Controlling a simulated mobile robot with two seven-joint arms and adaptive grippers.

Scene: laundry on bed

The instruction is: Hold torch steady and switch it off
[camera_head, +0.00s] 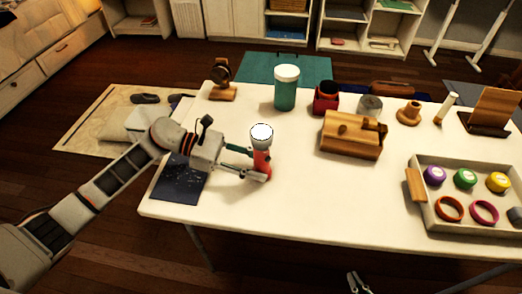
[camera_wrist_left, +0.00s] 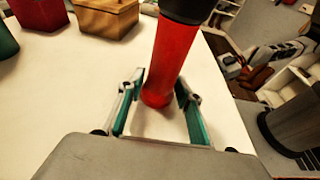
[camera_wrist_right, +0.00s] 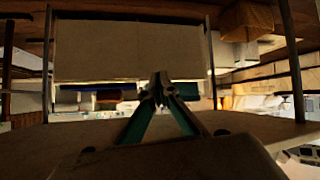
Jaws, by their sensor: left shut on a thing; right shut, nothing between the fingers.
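The torch (camera_head: 262,158) stands upright near the left front part of the white table, its red body below and its pale, bright head on top. I cannot tell whether it is lit, and its switch is not distinguishable. In the left wrist view its red body (camera_wrist_left: 171,55) and dark collar show between the fingers. My left gripper (camera_head: 262,166) comes in from the left and is shut on the torch's body. It also shows in the left wrist view (camera_wrist_left: 160,95). My right gripper (camera_head: 357,284) is shut and empty, low in front of the table's front edge; its closed fingertips show in the right wrist view (camera_wrist_right: 160,88).
A teal jar (camera_head: 286,92), a red container (camera_head: 326,97) and a wooden box (camera_head: 350,139) stand behind and right of the torch. A tray (camera_head: 468,226) with lids and rings lies at the right. The front middle of the table (camera_head: 330,205) is clear.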

